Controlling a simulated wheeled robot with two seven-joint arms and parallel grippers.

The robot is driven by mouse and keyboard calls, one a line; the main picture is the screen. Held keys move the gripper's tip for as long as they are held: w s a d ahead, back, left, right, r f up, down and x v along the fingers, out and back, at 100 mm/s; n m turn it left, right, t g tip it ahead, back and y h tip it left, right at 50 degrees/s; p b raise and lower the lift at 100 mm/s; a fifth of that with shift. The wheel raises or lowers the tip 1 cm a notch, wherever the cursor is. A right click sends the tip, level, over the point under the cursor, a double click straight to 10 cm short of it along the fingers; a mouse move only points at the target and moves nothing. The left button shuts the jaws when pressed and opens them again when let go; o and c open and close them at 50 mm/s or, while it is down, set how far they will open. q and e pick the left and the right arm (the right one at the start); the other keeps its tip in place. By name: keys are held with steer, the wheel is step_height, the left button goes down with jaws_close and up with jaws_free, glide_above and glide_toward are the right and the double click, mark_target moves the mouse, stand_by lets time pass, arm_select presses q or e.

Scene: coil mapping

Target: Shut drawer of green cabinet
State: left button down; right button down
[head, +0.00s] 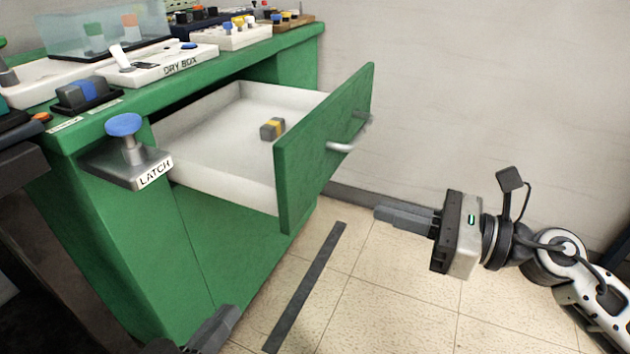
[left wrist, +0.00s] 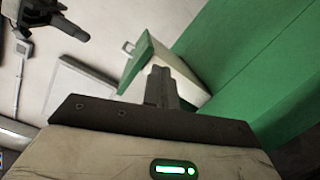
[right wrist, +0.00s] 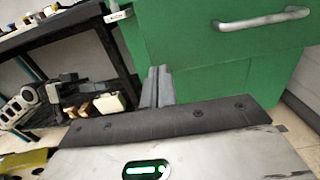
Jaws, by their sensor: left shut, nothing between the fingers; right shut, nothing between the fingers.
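The green cabinet (head: 240,262) stands at the left in the head view. Its drawer front (head: 322,150) is pulled well out, and the white inside (head: 225,115) shows. The drawer handle (head: 350,136) is on the outer face and also shows in the right wrist view (right wrist: 262,20). My right gripper (head: 378,214) is shut and empty, to the right of the drawer front and apart from it. My left gripper (head: 230,312) is shut and empty at the bottom edge, low beside the cabinet.
A latch block with a blue knob (head: 124,126) sticks out beside the drawer. The cabinet top holds a white dry box panel (head: 160,66), a clear case (head: 108,32) and trays of small parts (head: 232,36). The tiled floor right of the drawer is clear, with a dark strip (head: 306,286).

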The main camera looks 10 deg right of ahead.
mark_target(298, 186)
steer(key=p+x, duration=0.1)
steer(key=x, duration=1)
steer(key=shift+w+a, duration=0.15)
steer(key=shift+w, duration=0.05)
